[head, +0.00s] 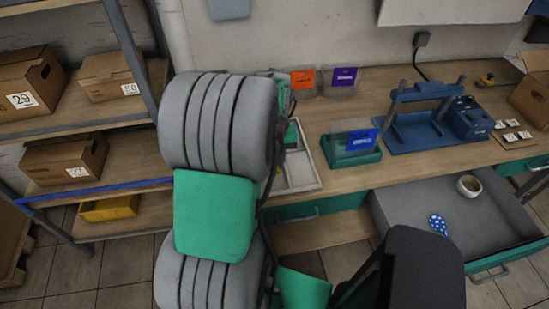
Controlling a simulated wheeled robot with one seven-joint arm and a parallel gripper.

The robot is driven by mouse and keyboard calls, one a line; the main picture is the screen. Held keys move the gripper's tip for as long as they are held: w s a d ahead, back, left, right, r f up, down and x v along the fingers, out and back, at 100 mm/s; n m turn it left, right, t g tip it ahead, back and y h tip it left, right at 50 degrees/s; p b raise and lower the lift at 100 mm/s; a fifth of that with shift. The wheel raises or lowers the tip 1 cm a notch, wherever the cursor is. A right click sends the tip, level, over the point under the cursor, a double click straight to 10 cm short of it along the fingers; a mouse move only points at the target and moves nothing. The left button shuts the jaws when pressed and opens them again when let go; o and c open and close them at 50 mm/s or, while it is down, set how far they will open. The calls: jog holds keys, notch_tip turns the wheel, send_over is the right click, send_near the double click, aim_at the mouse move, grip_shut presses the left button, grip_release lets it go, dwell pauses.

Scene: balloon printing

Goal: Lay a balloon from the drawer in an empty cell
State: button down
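A blue balloon with white dots (438,225) lies in the open grey drawer (408,205) at the lower right. A dark part at the end of my arm, which seems to be my gripper's housing (425,270), is at the bottom, just in front of the drawer and below the balloon in the picture. Its fingers are hidden, so I cannot see whether they are open or hold anything.
A roll of tape (469,186) lies in the drawer. On the wooden bench stand a green holder with a blue card (352,149), a blue press (415,125), and orange (303,79) and purple (344,77) cards. Shelves with boxes (62,160) stand left.

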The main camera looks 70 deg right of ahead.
aim_at(275, 184)
notch_tip(275, 184, down, 8)
jog(key=b, duration=0.5)
jog(key=c, duration=1.1)
grip_release()
jog(key=shift+c, duration=0.2)
notch_tip(275, 184, up, 10)
jog(key=p, duration=0.7)
jog(key=shift+r, duration=0.1)
jog(key=shift+w, duration=0.1)
